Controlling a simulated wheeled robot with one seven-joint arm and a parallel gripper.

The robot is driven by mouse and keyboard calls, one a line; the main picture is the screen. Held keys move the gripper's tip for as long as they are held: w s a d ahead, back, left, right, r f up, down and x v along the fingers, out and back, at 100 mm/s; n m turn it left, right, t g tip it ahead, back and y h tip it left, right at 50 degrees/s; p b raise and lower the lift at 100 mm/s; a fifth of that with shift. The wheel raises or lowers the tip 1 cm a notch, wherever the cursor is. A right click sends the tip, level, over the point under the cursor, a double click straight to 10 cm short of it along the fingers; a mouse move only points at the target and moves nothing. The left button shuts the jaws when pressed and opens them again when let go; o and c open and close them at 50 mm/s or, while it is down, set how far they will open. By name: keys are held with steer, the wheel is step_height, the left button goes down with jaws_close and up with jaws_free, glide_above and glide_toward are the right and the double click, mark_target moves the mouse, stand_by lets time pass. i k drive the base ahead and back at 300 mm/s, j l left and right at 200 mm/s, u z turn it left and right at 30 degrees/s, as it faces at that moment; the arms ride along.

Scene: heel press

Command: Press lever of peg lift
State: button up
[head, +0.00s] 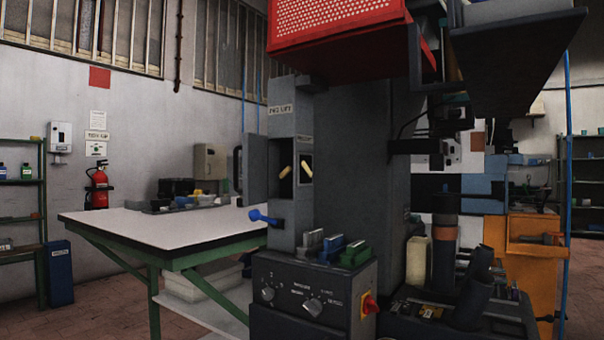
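The peg lift (282,195) is a grey upright housing on the left side of a tall dark machine, with a label reading "PEG LIFT" (280,109) near its top. A lever with a blue handle (263,217) sticks out to the left, low on this housing, in front of the white table's edge. My gripper is not in view, and nothing is seen touching the lever.
A control box (312,290) with knobs and a red switch (370,304) stands below the housing. A red perforated guard (340,25) hangs above. A white-topped table (165,228) is behind at left. A tray with dark cups (472,302) sits at right. Floor shows at lower left.

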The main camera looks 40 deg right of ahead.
mark_target(255, 214)
steer(key=i+z, duration=0.15)
steer(key=z, duration=0.25)
steer(key=i+j+z, duration=0.15)
steer(key=z, duration=0.2)
steer(key=i+j+z, duration=0.1)
steer(key=z, duration=0.3)
steer(key=i+j+z, duration=0.1)
steer(key=j+z, duration=0.3)
steer(key=i+j+z, duration=0.1)
steer(key=j, duration=0.35)
steer(key=i+j+z, duration=0.1)
steer(key=j, duration=0.3)
steer(key=i+j+z, duration=0.1)
steer(key=j, duration=0.35)
steer(key=k, duration=0.25)
